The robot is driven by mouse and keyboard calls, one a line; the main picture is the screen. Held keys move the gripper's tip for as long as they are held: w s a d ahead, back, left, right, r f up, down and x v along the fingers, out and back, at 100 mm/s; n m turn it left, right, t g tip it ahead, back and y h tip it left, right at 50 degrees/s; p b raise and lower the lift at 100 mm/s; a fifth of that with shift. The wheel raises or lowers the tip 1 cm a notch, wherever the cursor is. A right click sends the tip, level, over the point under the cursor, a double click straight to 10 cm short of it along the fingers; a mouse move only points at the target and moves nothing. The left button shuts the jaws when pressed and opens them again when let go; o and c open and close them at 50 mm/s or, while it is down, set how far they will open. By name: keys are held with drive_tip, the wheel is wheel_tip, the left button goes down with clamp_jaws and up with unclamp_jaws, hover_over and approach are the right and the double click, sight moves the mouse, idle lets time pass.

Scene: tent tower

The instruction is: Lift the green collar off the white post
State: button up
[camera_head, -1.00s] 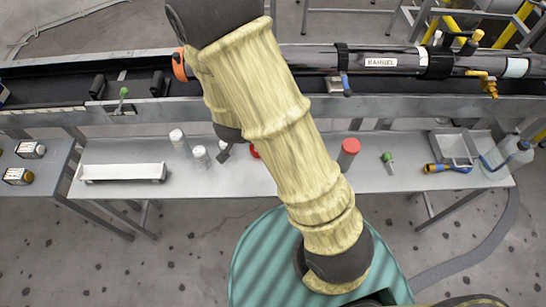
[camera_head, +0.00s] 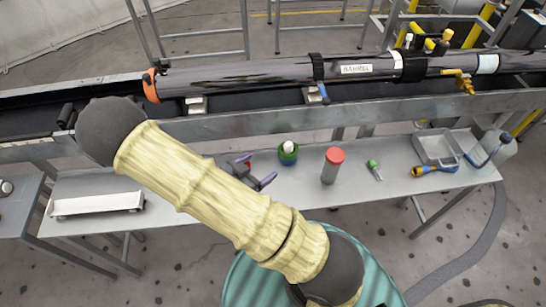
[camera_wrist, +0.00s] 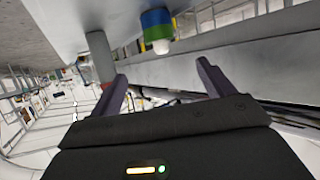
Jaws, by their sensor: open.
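The green collar (camera_head: 288,157) sits around the white post (camera_head: 288,146) on the grey bench, and the post's rounded white top shows above it. The wrist view shows the scene upside down, with the collar (camera_wrist: 157,31) as a green band beside a blue band and the white tip (camera_wrist: 161,47) sticking out. My gripper (camera_head: 256,171) is open and empty, just left of the collar and apart from it in the head view. In the wrist view my gripper's two fingers (camera_wrist: 163,77) are spread, with the collar beyond the gap. The post's base is hidden.
A grey cylinder with a red cap (camera_head: 332,166) stands close to the right of the collar. Further right are a small green-topped item (camera_head: 374,168), a blue-and-yellow tool (camera_head: 434,170) and a grey tray (camera_head: 437,147). A white tray (camera_head: 97,205) lies left. The dark barrel (camera_head: 240,75) runs behind.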

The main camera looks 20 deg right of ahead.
sight(289, 143)
drive_tip(key=x, duration=1.6)
drive_tip(key=shift+d+f, duration=0.25)
drive_tip(key=shift+f, duration=0.05)
drive_tip(key=c, duration=1.1)
drive_tip(key=shift+r+p, duration=1.8)
drive_tip(key=shift+r, duration=0.55)
drive_tip(key=shift+w+d+r+p, duration=0.1)
drive_tip(key=shift+w+r+p, duration=0.1)
drive_tip(key=shift+r+p, duration=0.3)
drive_tip(key=shift+w+d+r+p, duration=0.1)
drive_tip(key=shift+w+r+p, duration=0.15)
drive_tip(key=shift+r, duration=0.35)
drive_tip(key=shift+s+a+r, duration=0.25)
drive_tip(key=shift+s+r, duration=0.2)
drive_tip(key=shift+r, duration=0.1)
drive_tip(key=shift+f, duration=0.15)
drive_tip(key=shift+f, duration=0.1)
